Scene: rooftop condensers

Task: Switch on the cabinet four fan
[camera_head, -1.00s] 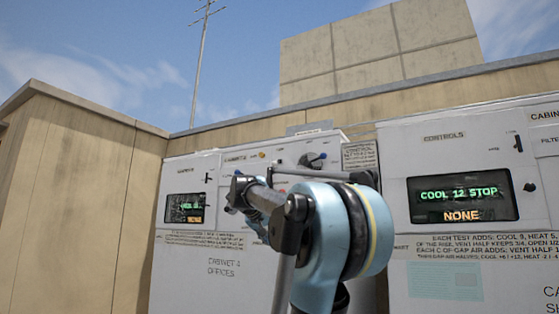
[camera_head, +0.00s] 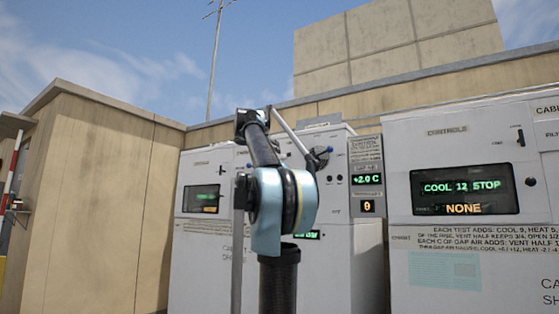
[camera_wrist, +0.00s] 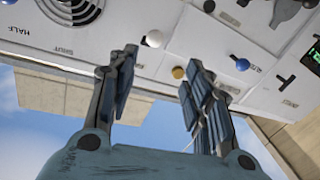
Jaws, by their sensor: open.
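My gripper (camera_wrist: 160,65) is open in the wrist view, with nothing between its fingers. Its fingertips are close to a pale cabinet panel with a white knob (camera_wrist: 154,39) and a brass-coloured knob (camera_wrist: 178,73). A blue knob (camera_wrist: 240,62) is to the right of the fingers, and I cannot see contact. The knobs' labels are too blurred to tell which one is the fan switch. In the head view, the left cabinet (camera_head: 203,235) is partly hidden behind my arm; its left display (camera_head: 203,198) glows.
The right control cabinet (camera_head: 462,140) has a display (camera_head: 463,190) reading COOL 12 STOP and NONE. A beige wall (camera_head: 100,170) stands at left. Another lit display (camera_wrist: 315,55) is at the wrist view's right edge.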

